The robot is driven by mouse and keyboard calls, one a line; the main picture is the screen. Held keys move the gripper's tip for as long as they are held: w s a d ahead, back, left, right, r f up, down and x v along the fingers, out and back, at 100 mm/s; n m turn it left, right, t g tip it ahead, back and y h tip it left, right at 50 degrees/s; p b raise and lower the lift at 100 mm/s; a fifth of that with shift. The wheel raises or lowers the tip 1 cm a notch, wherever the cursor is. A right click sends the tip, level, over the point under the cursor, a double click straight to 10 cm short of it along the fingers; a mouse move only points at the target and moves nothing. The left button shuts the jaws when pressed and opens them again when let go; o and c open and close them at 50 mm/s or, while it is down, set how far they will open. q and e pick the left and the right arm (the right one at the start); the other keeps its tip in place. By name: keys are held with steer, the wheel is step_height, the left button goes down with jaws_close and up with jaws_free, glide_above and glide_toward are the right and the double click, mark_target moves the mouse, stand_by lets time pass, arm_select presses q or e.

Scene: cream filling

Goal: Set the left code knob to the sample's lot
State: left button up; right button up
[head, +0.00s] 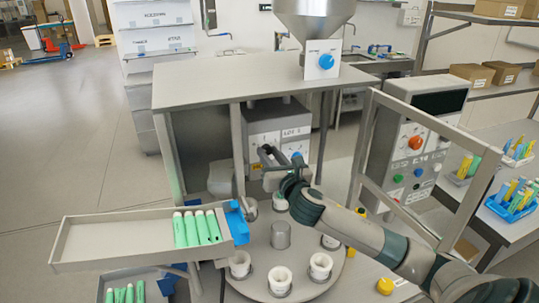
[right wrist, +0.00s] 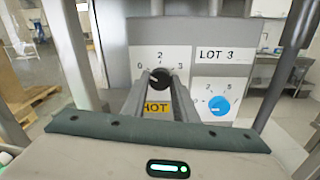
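A grey panel box (head: 262,122) carries the LOT 3 sign (right wrist: 216,54), seen in the right wrist view. Its left black code knob (right wrist: 160,79) has a dial marked 0 to 3. The knob's pale mark points left, around the 0 and 1 labels; its exact setting is hard to read. My right gripper (right wrist: 160,82) faces the panel, its two fingers on either side of this knob. Whether they press on it cannot be told. The right gripper (head: 272,158) partly covers the panel in the head view. My left gripper is not in view.
A blue knob (right wrist: 220,105) is right of the black one. A yellow HOT label (right wrist: 156,107) lies below, partly behind the fingers. A turntable (head: 262,262) with white cups, a tray (head: 110,240) of green tubes and a framed guard (head: 361,150) surround the arm.

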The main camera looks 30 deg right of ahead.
steer(key=shift+m, duration=0.3)
steer(key=m, duration=0.2)
steer(key=shift+f+m, duration=0.1)
steer(key=shift+m, duration=0.2)
steer(key=m, duration=1.1)
steer(key=shift+a+b, duration=0.15)
steer(key=shift+b, duration=0.2)
steer(key=m, duration=0.4)
steer(key=shift+m+h, duration=0.3)
steer(key=m, duration=0.5)
steer(key=shift+m+p, duration=0.35)
steer(key=shift+m, duration=0.05)
